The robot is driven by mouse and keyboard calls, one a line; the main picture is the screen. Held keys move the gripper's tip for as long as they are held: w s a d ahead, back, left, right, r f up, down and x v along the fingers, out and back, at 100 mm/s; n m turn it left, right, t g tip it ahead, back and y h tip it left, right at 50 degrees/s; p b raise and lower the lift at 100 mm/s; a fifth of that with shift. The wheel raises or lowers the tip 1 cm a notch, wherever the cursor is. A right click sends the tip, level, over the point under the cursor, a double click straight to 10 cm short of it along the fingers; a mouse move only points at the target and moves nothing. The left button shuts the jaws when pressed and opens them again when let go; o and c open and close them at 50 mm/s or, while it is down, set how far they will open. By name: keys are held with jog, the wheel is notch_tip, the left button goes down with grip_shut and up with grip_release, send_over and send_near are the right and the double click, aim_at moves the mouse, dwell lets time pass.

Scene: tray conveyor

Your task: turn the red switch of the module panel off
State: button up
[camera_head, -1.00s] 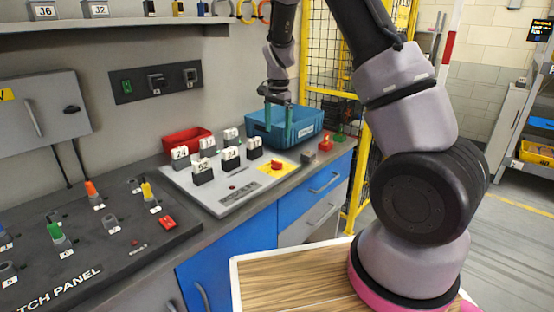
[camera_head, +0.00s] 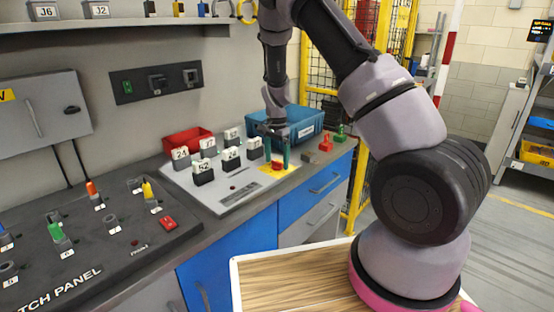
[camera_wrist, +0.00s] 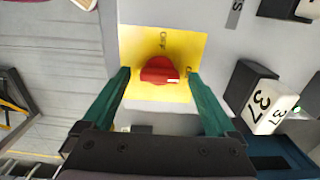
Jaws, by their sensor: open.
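The red switch (camera_wrist: 159,70) is a round red knob on a yellow plate (camera_wrist: 190,45) of the light grey module panel (camera_head: 228,205). In the wrist view it lies between and just beyond the tips of my gripper (camera_wrist: 160,78), with gaps on both sides. The green fingers are open and hold nothing. In the head view my gripper (camera_head: 277,160) points down over the yellow plate, with the red switch (camera_head: 277,165) low between the fingers. Lettering shows beside the knob, but the switch position is hard to read.
Several numbered modules (camera_head: 203,172) stand on the panel left of the gripper. A blue bin (camera_head: 305,123) and a red bin (camera_head: 186,139) stand behind. Small red and green blocks (camera_head: 340,133) lie to the right. A dark patch panel (camera_head: 100,235) fills the left of the bench.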

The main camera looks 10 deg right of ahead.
jog(key=c, duration=1.4)
jog(key=shift+o, duration=0.2)
jog(key=shift+n, duration=0.3)
jog(key=n, duration=0.8)
jog(key=shift+n, duration=0.4)
jog(key=n, duration=0.4)
jog(key=shift+n, duration=2.2)
